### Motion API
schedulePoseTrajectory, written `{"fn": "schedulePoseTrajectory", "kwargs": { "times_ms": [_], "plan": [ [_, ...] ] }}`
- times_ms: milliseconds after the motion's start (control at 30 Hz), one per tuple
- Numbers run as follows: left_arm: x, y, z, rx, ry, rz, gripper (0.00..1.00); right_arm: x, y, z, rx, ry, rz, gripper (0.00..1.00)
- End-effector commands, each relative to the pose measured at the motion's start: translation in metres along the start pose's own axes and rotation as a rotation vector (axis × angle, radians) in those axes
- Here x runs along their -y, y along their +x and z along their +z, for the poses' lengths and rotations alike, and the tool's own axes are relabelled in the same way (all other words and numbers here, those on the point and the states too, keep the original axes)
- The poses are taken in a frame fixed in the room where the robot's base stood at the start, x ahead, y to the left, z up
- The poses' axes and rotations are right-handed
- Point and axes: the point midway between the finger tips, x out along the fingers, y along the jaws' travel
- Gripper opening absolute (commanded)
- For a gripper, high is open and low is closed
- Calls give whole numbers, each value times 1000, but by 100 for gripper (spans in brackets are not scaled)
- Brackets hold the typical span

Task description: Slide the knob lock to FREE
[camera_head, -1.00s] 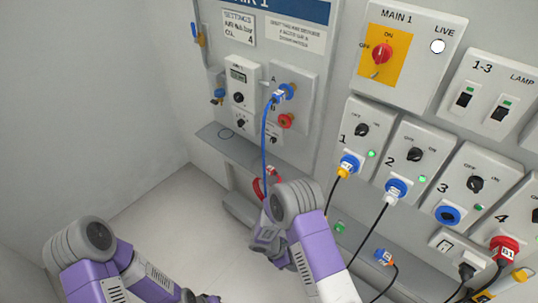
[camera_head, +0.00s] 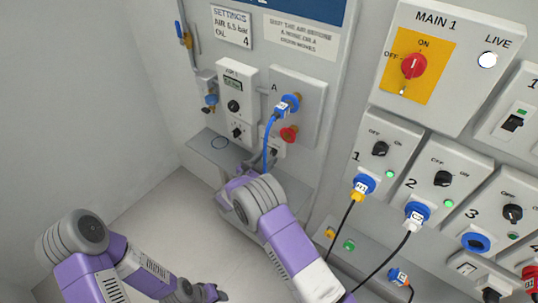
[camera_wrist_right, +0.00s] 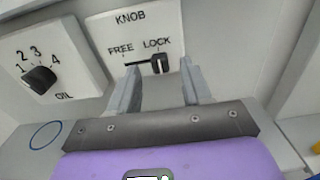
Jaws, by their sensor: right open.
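The knob lock is a white plate marked KNOB with FREE on the left and LOCK on the right, in the right wrist view. Its dark slider (camera_wrist_right: 160,63) stands at the LOCK end of a black slot. My right gripper (camera_wrist_right: 160,82) is open and empty, with its fingers either side of the slider in this view. I cannot tell whether they touch anything. In the head view the plate (camera_head: 273,148) is partly hidden behind the right arm, whose gripper (camera_head: 252,163) is by it. My left gripper (camera_head: 207,293) is low at the bottom, small and unclear.
The OIL dial (camera_wrist_right: 39,79) is left of the lock plate. A blue hose (camera_head: 268,145) hangs from port A just above the right gripper. A grey ledge (camera_head: 208,148) runs below the panel. Numbered sockets with black cables are on the right.

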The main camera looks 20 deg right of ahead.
Motion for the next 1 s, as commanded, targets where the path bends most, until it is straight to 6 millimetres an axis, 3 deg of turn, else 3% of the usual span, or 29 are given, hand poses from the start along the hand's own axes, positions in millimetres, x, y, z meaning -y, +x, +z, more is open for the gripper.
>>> {"fn": "schedulePoseTrajectory", "kwargs": {
  "times_ms": [200, 533, 833, 1000],
  "plan": [
    [2, 4, 0, -1, 0, 0, 43, 0, 24, 0, -1, 1, -2, 49],
    [1, 4, -1, -1, 0, 0, 43, 0, 27, 0, -1, 1, 0, 47],
    [1, 4, -1, -1, 0, 0, 43, 0, 26, 0, -1, 1, 0, 1],
    [1, 4, -1, -1, 0, 0, 43, 0, 26, 0, -1, 1, 0, 0]
  ]
}}
